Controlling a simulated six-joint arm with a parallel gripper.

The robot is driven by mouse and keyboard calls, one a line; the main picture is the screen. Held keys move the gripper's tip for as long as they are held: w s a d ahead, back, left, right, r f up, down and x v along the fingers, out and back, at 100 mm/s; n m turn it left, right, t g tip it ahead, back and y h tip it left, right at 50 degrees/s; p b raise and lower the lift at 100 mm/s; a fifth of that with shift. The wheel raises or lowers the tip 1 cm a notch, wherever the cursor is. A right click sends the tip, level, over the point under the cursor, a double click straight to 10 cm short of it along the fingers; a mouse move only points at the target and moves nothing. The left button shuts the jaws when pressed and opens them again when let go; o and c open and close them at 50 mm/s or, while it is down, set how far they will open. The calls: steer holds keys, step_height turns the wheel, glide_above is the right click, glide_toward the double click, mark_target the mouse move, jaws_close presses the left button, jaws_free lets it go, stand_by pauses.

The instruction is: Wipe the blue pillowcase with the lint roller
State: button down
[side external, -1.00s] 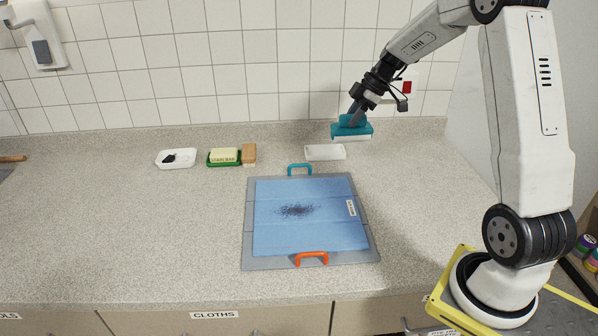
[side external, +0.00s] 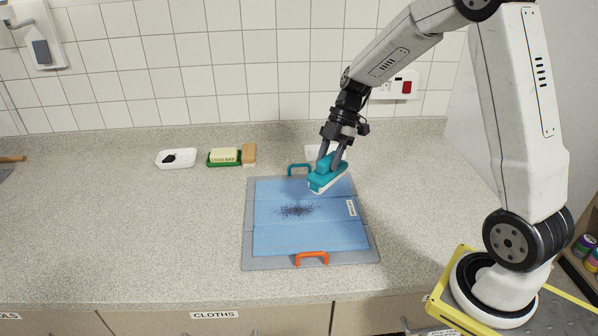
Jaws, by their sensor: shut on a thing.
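The blue pillowcase (side external: 290,236) lies flat on a grey board (side external: 258,262) with a teal handle at the back and an orange handle at the front. A dark speckled patch (side external: 297,210) marks the middle of the cloth. My gripper (side external: 330,163) is shut on a teal tool with a white underside (side external: 325,178), which appears to be the lint roller. It is tilted over the back right part of the pillowcase. Whether it touches the cloth I cannot tell. It hides part of the cloth's back edge.
A white dish with a dark item (side external: 176,158), a green tray with a stain bar (side external: 222,158) and a brown block (side external: 249,153) stand behind left. A white tray (side external: 311,152) is partly hidden behind my gripper. The counter (side external: 130,230) at left is clear.

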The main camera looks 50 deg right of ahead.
mark_target(328, 186)
steer(key=shift+f, duration=3.15)
steer(key=shift+w+a+f, duration=0.2)
steer(key=shift+w+f, duration=0.05)
steer(key=shift+f, duration=0.2)
steer(key=shift+w+a+f, duration=0.2)
steer(key=shift+w+f, duration=0.05)
steer(key=shift+f, duration=0.15)
steer(key=shift+w+a, duration=4.45)
steer(key=shift+a, duration=0.1)
steer(key=shift+s+d, duration=4.65)
steer(key=shift+d, duration=0.1)
steer(key=shift+s+d, duration=0.25)
steer(key=shift+s+a, duration=0.25)
steer(key=shift+w+a, duration=4.85)
steer(key=shift+w, duration=0.1)
steer(key=shift+s+d, duration=4.8)
steer(key=shift+d, duration=0.05)
steer(key=shift+s+d+r, duration=0.1)
steer(key=shift+r, duration=4)
